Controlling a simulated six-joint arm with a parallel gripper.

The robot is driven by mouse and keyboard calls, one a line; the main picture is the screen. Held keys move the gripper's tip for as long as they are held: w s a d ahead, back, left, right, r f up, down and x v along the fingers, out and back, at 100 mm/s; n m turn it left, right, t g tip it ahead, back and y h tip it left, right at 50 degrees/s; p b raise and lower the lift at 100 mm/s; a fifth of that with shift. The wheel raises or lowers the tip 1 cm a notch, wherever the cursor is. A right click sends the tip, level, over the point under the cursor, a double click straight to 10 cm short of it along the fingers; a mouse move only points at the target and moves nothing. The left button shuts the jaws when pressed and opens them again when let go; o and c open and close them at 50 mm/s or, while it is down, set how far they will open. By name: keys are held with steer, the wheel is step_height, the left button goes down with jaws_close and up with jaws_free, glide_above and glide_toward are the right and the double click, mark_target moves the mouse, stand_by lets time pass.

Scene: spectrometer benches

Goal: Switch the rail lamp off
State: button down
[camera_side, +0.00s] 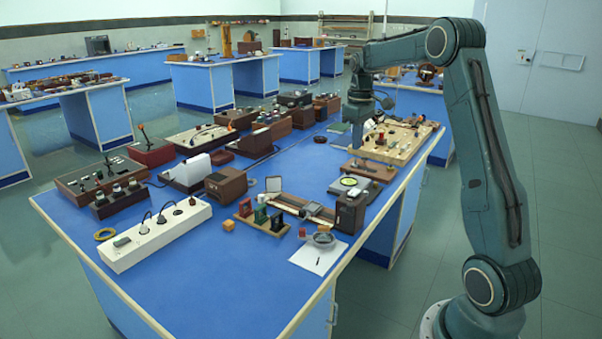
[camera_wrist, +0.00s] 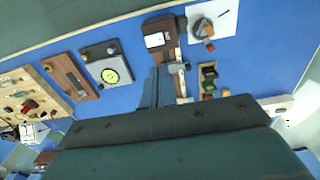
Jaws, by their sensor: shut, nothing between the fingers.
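A long brown rail (camera_side: 297,206) lies on the blue bench, with a small grey-topped piece (camera_side: 312,208) on it. A dark brown box (camera_side: 349,212) stands at its right end and looks like the rail lamp; its switch is too small to make out. In the wrist view this box (camera_wrist: 161,38) has a white patch on top, and the grey piece (camera_wrist: 178,68) sits below it. My gripper (camera_side: 357,147) is shut and empty, held above the bench beyond the box in the side view. In the wrist view its fingers (camera_wrist: 160,72) point towards the box and overlap the rail's side.
A dark block with a yellow-green disc (camera_side: 354,183) and a wooden board with small parts (camera_side: 395,142) are near my gripper. A small stand with coloured pieces (camera_side: 262,218) and white paper with a round grey item (camera_side: 319,257) lie nearer.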

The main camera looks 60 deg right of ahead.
mark_target(353, 193)
stand_by(0.4)
step_height(353, 193, down, 14)
steer(key=shift+f, duration=0.1)
stand_by(0.7)
steer(key=shift+a+f, duration=0.1)
steer(key=shift+f, duration=0.05)
stand_by(0.4)
steer(key=shift+d+r, duration=0.25)
steer(key=shift+d, duration=0.5)
steer(key=shift+r, duration=0.1)
